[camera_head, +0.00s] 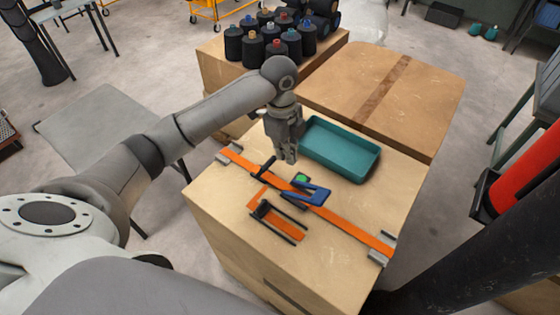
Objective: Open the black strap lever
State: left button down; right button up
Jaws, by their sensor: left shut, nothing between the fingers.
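An orange strap (347,231) runs diagonally across the cardboard box top, between grey end clips. A black two-pronged lever piece (287,219) lies with a short orange strap piece near the box's front. A blue forked lever (312,193) with a green part (301,178) sits on the long strap. A small black handle (267,166) sticks up beside it; I cannot tell which buckle it belongs to. My left gripper (290,158) is shut and empty, pointing down just behind the blue lever and right of the small black handle. My right gripper is not visible.
A teal tray (369,170) stands on the box behind the strap. Another closed box (432,85) adjoins behind, and several black spools (252,50) stand on a box at the back. The box top's front left is clear.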

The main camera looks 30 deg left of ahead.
aim_at(265, 167)
pick_arm(q)
jog(key=f, duration=0.3)
jog(key=f+p, duration=0.1)
jog(key=f, duration=0.2)
jog(key=d+f+p, duration=0.1)
jog(key=f, duration=0.2)
jog(key=shift+s+f, duration=0.1)
jog(key=shift+f, duration=0.2)
jog(key=a, duration=0.1)
jog(key=a+p, duration=0.1)
jog(key=a+r, duration=0.1)
jog(key=shift+w+a, duration=0.15)
jog(key=shift+w, duration=0.1)
jog(key=shift+a+p, duration=0.3)
jog(key=shift+a, duration=0.05)
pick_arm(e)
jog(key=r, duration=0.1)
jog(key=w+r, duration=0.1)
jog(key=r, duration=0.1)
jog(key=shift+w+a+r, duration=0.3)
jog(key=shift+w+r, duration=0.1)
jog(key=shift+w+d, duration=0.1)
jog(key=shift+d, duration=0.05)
pick_arm(q)
jog(key=shift+r, duration=0.1)
jog(key=shift+w+a+r+h, duration=0.1)
jog(key=shift+a+h, duration=0.15)
jog(key=shift+h, duration=0.05)
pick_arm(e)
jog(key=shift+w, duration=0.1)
